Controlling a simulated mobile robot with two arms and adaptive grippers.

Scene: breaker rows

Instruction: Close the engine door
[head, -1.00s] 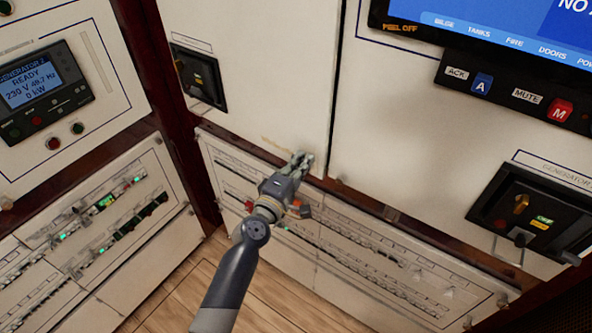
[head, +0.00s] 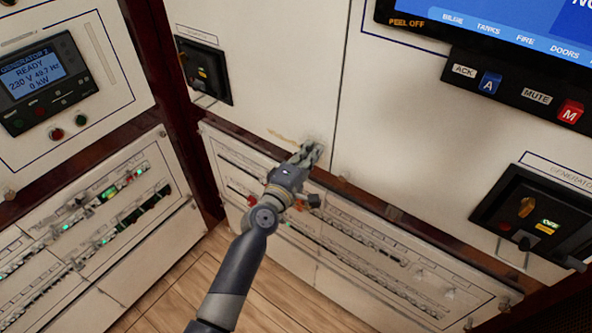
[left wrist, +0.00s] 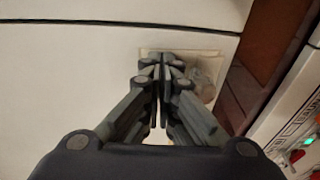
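A white cabinet door panel (head: 262,70) stands in the middle of the head view, with a thin dark seam along its right side. It looks about flush with the neighbouring panel. No label naming the engine door is readable. My left gripper (head: 311,151) is at this panel's lower right part, close to or touching it. In the left wrist view its fingers (left wrist: 162,75) are together with nothing visible between them. Beyond them is a pale square patch (left wrist: 190,54) on the white surface, partly hidden by the fingers. My right gripper is not in view.
Breaker rows (head: 345,232) run below the panel, with more at lower left (head: 95,225). A generator display (head: 38,80) is at left, a black switch unit (head: 203,70) on the panel, another (head: 535,218) at right. A screen (head: 500,25) is at upper right. Wooden floor (head: 200,275) lies below.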

